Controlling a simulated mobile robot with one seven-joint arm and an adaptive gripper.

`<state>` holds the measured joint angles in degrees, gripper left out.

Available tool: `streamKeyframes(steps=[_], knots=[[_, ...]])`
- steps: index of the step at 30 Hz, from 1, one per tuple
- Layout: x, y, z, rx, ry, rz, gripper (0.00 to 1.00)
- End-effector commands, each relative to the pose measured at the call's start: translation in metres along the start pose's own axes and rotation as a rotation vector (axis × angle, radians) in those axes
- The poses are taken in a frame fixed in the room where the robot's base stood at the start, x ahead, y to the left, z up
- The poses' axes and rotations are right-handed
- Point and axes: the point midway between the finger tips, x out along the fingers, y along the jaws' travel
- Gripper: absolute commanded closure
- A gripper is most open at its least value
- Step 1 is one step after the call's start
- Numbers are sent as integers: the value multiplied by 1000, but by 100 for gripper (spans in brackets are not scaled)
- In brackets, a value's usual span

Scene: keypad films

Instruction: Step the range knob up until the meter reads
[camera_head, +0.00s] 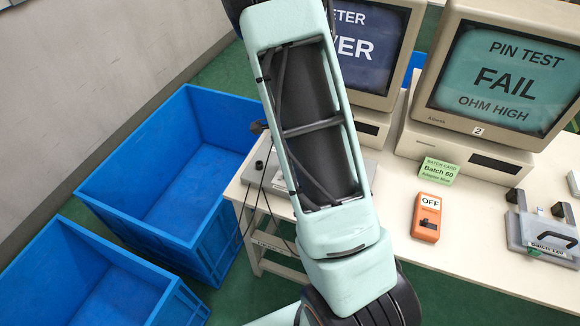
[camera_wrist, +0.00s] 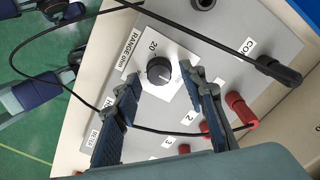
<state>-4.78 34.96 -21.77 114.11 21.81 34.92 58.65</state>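The range knob (camera_wrist: 158,69) is black and round, on a white plate marked "RANGE ohm" with a 20 visible, on the grey meter panel (camera_wrist: 225,47). My gripper (camera_wrist: 160,75) is open in the wrist view, its fingertips on either side of the knob with gaps showing. Whether it is at knob depth is hard to tell. In the head view the meter screen (camera_head: 368,45) is partly covered by my arm; only "ETER" and "VER" show. My arm also hides the knob and gripper there.
A second monitor (camera_head: 500,75) reads "PIN TEST FAIL OHM HIGH". An orange switch box (camera_head: 427,216) labelled OFF and a green batch card (camera_head: 438,171) are on the table. Black cables (camera_wrist: 215,32) and red plugs (camera_wrist: 238,105) are close around the gripper. Blue bins (camera_head: 170,180) stand left.

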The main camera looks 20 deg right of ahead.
Motion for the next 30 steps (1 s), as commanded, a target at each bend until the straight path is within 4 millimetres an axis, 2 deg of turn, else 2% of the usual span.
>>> streamKeyframes(steps=[15,21,30], knots=[[-97,-2,0,-1,0,-6,62],[-114,-1,0,1,0,-3,62],[-116,0,0,1,1,-2,62]])
